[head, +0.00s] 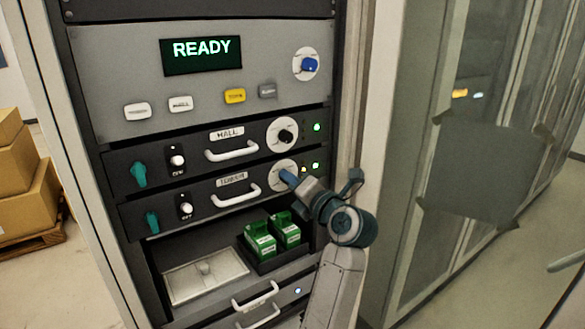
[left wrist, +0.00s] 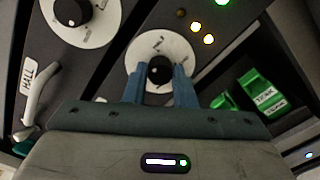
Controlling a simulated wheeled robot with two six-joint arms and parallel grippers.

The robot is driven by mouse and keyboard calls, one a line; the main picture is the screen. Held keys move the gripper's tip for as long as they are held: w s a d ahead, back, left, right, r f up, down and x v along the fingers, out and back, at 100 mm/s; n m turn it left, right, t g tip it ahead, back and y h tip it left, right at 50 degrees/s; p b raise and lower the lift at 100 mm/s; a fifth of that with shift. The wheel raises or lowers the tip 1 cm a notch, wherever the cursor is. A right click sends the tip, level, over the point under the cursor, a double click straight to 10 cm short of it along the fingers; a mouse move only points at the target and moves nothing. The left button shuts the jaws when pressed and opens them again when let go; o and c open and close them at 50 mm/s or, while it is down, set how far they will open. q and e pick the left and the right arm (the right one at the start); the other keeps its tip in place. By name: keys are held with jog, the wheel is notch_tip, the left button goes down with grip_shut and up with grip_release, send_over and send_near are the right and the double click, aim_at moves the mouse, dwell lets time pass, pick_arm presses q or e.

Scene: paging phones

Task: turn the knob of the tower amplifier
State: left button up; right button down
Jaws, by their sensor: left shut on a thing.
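The tower amplifier (head: 165,207) is a dark rack unit labelled TOWER, below the similar HALL unit. Its black knob (left wrist: 158,70) sits on a white round dial (left wrist: 138,52) with marks, seen in the left wrist view. In the head view that dial (head: 283,166) is partly covered by my gripper. My left gripper (head: 288,177) has its blue fingers at the dial. In the left wrist view the fingers (left wrist: 160,76) stand on both sides of the knob and are shut on it. My right gripper is in neither view.
The HALL knob (head: 286,136) is just above, and white handles (head: 236,195) stick out from the units. A tray with green blocks (head: 262,242) lies below. A READY display (head: 201,54) is at the top. Cardboard boxes (head: 28,190) stand at the left.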

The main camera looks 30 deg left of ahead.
pick_arm(q)
jog(key=shift+m+p, duration=3.3)
jog(key=shift+p, duration=1)
jog(key=o, duration=1)
